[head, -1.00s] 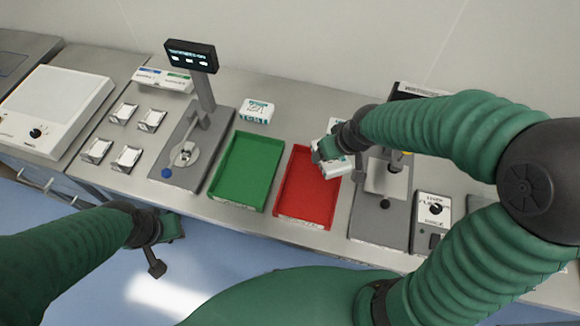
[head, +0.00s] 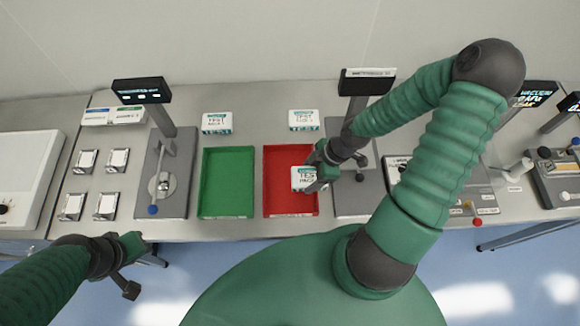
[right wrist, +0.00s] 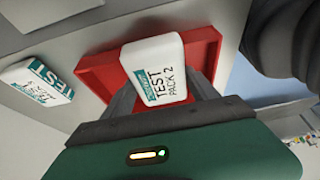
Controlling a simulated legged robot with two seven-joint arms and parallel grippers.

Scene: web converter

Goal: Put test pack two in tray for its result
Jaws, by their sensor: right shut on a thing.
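Test pack two (head: 303,179), a white pack with a teal label, is held in my right gripper (head: 315,176), over the right part of the red tray. The right wrist view shows the pack (right wrist: 156,72) between both fingers, its label reading "TEST PACK 2", with the red tray (right wrist: 98,68) behind it. I cannot tell whether the pack touches the tray floor. The red tray (head: 282,207) and the green tray (head: 228,180) lie side by side and look otherwise empty. My left gripper (head: 133,265) is off the bench's front edge, away from the trays; its jaw opening is unclear.
Two other test packs, left (head: 217,122) and right (head: 303,119), lie behind the trays. A tester with a screen (head: 142,92) stands left of the green tray. Another device with a display (head: 366,80) stands close right of the red tray.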

